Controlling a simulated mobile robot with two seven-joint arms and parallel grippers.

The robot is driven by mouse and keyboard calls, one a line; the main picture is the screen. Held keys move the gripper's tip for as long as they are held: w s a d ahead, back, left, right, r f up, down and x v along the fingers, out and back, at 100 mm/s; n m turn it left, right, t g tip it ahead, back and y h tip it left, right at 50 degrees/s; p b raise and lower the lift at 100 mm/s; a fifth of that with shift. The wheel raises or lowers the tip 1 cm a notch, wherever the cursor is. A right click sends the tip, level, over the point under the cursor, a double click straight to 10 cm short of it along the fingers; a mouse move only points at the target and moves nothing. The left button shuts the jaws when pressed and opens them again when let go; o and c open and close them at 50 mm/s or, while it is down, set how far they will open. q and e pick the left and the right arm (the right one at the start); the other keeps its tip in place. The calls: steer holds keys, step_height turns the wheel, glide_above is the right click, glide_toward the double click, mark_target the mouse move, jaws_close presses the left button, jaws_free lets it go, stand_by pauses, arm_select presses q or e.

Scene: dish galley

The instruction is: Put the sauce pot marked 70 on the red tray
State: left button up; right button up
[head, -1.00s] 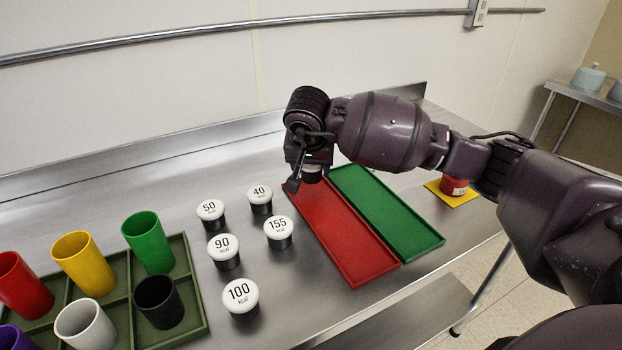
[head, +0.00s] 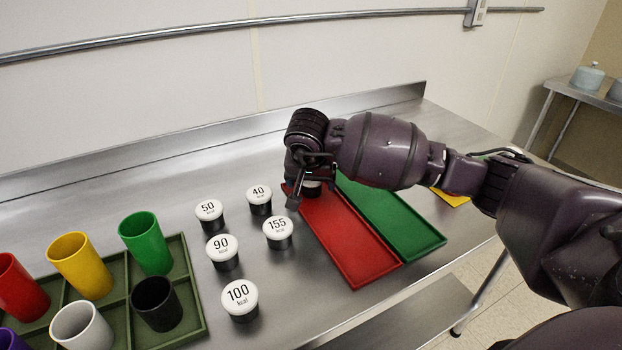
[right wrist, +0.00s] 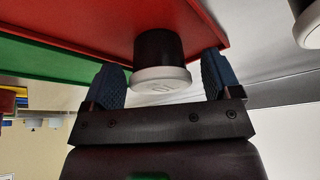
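The red tray (head: 350,240) lies on the steel counter, left of the green tray (head: 395,220). A dark sauce pot with a white lid stands at the far end of the red tray; it shows in the right wrist view (right wrist: 157,52), where its number is not readable. My right gripper (right wrist: 162,80) is open around this pot, with a finger on each side and small gaps beside the lid. In the head view the right gripper (head: 312,185) hides much of the pot. My left gripper is not in view.
Pots marked 50 (head: 209,212), 40 (head: 259,198), 155 (head: 278,230), 90 (head: 222,250) and 100 (head: 240,298) stand left of the red tray. A green divided rack (head: 190,285) with coloured cups is at far left. A yellow mat (head: 450,197) shows behind my arm.

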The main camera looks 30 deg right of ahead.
steer(key=shift+r, duration=0.35)
steer(key=p+v, duration=0.1)
steer(key=v, duration=1)
steer(key=shift+s+r+p, duration=0.15)
steer(key=shift+r+p, duration=0.2)
steer(key=shift+a, duration=0.1)
